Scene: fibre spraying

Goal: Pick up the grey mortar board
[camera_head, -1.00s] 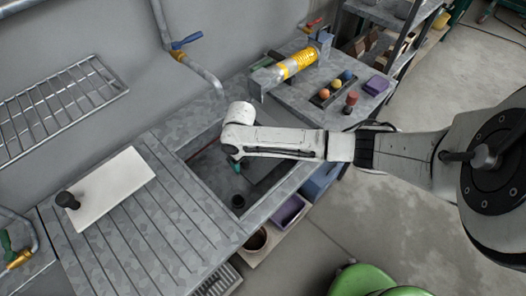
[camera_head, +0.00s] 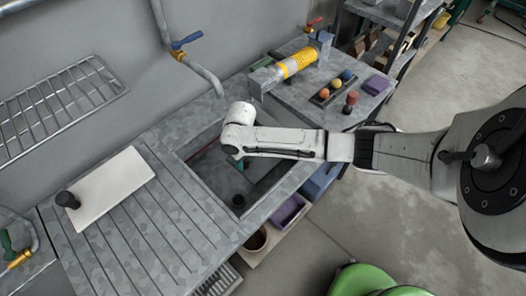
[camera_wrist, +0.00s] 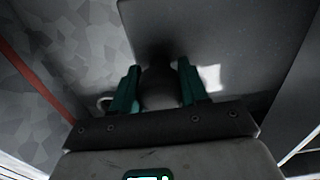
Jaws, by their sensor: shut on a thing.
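My gripper (camera_wrist: 158,88) has teal fingers and is shut on the dark handle (camera_wrist: 160,92) of the grey mortar board (camera_wrist: 225,40). In the wrist view the board's flat grey face fills the upper middle, behind the fingers. In the head view my gripper (camera_head: 237,163) points down into the sink, and my wrist hides much of it. The board is hard to tell from the grey sink there. I cannot tell how far it is from the sink bottom.
The sink (camera_head: 190,157) has raised walls close around my gripper. A white board with a dark knob (camera_head: 110,189) lies on the ribbed drainboard (camera_head: 165,235) at left. A tap pipe (camera_head: 205,76) hangs behind.

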